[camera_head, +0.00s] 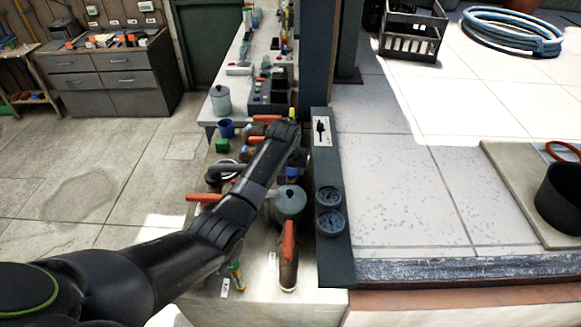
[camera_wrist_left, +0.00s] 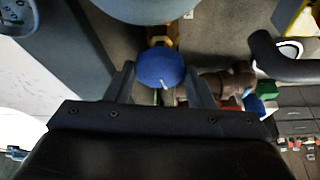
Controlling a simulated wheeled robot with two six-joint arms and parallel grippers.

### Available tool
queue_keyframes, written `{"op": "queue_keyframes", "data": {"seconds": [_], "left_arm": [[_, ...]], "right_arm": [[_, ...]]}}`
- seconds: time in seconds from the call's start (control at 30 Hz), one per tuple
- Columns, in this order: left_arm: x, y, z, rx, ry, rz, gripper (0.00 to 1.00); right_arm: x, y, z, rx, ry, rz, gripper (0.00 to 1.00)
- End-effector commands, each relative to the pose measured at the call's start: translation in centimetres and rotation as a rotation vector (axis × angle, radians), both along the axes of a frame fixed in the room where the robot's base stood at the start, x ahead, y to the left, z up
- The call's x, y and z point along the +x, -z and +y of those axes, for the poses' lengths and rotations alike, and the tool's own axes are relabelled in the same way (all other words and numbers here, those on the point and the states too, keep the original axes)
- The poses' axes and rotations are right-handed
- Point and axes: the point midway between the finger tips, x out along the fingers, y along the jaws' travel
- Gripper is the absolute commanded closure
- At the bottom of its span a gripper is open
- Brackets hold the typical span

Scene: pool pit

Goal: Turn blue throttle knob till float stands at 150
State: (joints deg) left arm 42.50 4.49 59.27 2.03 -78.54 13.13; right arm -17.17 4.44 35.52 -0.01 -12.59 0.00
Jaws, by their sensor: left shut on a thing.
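The blue throttle knob (camera_wrist_left: 160,67) shows in the left wrist view as a round blue cap with a pale mark on its lower edge. My left gripper (camera_wrist_left: 161,78) has one finger on each side of the knob and is shut on it. In the head view the gripper (camera_head: 297,158) is at the end of my black arm, beside the dark gauge panel, and mostly hides the knob. A white plate (camera_head: 322,131) with a black marking is on the panel's upper part. No float reading can be made out. My right gripper is out of view.
Two round gauges (camera_head: 329,209) sit low on the dark panel (camera_head: 336,265). A grey-green pot-like housing (camera_head: 291,203) and orange-handled valves (camera_head: 288,245) crowd the bench around my arm. A black crate (camera_head: 411,35) and blue hose (camera_head: 512,32) lie on the tiled deck at right.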

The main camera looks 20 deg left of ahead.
Motion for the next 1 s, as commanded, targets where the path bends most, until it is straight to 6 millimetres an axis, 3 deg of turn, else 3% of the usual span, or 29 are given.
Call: {"op": "queue_keyframes", "data": {"seconds": [0.57, 1.0], "left_arm": [[0.2, -0.1, 0.5, 0.000, 0.515, -0.002, 0.74], [0.3, 0.1, 0.7, 0.000, 0.873, -0.001, 0.74]], "right_arm": [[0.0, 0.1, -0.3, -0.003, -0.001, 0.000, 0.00], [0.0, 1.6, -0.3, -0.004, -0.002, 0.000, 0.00]]}}
